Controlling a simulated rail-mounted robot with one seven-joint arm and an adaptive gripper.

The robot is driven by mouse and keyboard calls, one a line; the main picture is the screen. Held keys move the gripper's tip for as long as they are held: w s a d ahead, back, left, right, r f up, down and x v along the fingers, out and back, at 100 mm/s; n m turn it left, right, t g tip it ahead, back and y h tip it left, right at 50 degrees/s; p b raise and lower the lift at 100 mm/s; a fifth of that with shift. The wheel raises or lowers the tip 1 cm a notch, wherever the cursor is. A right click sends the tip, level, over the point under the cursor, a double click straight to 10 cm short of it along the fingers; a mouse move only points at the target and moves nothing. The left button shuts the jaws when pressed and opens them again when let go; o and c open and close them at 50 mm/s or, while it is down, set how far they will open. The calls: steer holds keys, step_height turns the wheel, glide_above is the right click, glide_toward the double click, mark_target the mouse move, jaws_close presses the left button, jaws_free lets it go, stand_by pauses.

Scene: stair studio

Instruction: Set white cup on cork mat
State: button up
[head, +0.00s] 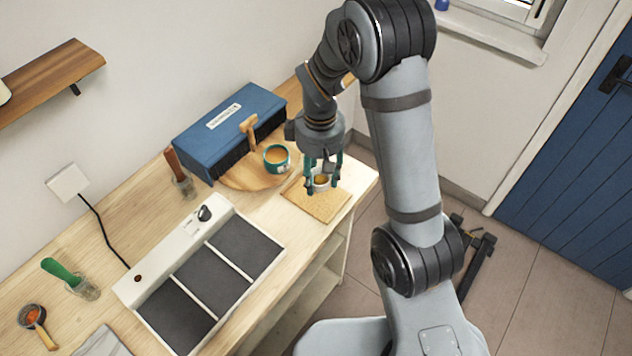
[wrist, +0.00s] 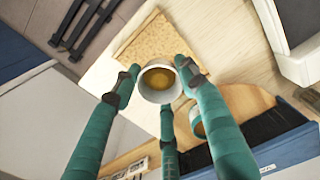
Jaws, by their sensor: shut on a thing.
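The white cup (head: 321,186) holds something orange-brown inside. My gripper (head: 323,178) has teal fingers and is shut on the cup, which looks upright. In the wrist view the white cup (wrist: 151,95) sits between the fingers of my gripper (wrist: 158,80). The cork mat (head: 318,207) lies flat near the right end of the counter. The cup is over the back part of the mat in the head view; I cannot tell whether its base touches. The cork mat also shows in the wrist view (wrist: 148,42), partly hidden by the cup.
A teal cup (head: 277,167) stands on a round wooden board (head: 240,180) just left of my gripper. A blue box (head: 225,130) stands behind it. A warmer with dark panels (head: 213,277) is left of the mat. The counter's front edge is close to the mat.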

mark_target(316, 181)
steer(key=shift+w+a+f, duration=0.3)
steer(key=shift+a+f, duration=0.05)
steer(key=shift+f, duration=0.05)
steer(key=shift+f+p, duration=0.4)
steer(key=shift+f, duration=1.55)
steer(key=shift+f, duration=0.15)
steer(key=o, duration=1.1)
steer(key=shift+o, duration=0.3)
